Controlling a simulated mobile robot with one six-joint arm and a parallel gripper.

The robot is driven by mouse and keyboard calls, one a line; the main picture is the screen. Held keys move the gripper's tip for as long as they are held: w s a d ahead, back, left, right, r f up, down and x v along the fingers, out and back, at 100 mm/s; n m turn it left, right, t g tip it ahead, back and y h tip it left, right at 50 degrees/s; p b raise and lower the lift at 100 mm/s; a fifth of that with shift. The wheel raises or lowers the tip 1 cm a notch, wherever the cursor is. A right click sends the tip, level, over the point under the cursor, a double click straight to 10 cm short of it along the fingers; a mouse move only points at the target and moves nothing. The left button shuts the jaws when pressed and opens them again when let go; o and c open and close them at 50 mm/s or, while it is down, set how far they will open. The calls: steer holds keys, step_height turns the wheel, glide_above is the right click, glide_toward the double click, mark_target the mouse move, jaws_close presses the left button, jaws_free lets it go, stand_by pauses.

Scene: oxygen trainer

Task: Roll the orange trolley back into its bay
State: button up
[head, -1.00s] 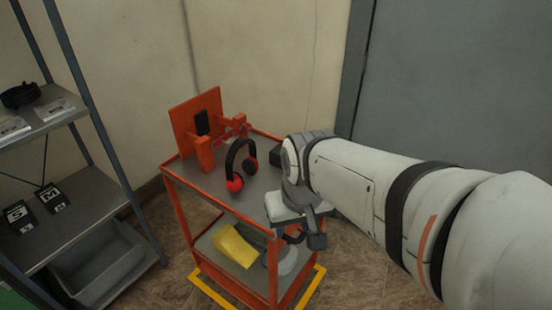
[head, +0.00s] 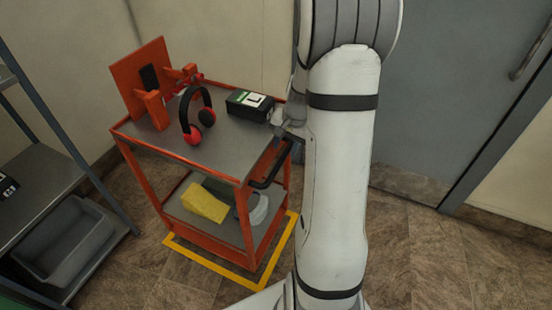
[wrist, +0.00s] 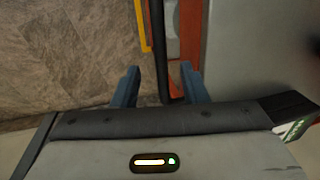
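The orange trolley (head: 250,220) stands upright at the wall, its foot within the visible yellow floor outline (head: 215,266) of the bay; its far side is hidden. Its black handle (head: 268,180) sticks out on the right side, partly behind my arm. My gripper (head: 288,138) is at that side by the handle, largely hidden in the head view. In the wrist view the two blue fingers (wrist: 160,84) are apart, with the black handle bar (wrist: 162,45) running between them. A gap shows on the left; whether the right finger touches the bar is unclear.
The top shelf carries red-and-black headphones (head: 196,118), a black box marked L (head: 250,104) and an orange stand (head: 140,80). A grey rack (head: 50,170) stands left. Floor is free right of my arm, before the grey door (head: 435,90).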

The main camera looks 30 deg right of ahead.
mark_target(281, 161)
steer(key=f, duration=0.4)
steer(key=w+f, duration=0.1)
steer(key=f, duration=0.1)
steer(key=shift+a+f, duration=0.25)
steer(key=shift+a, duration=0.15)
jaws_close()
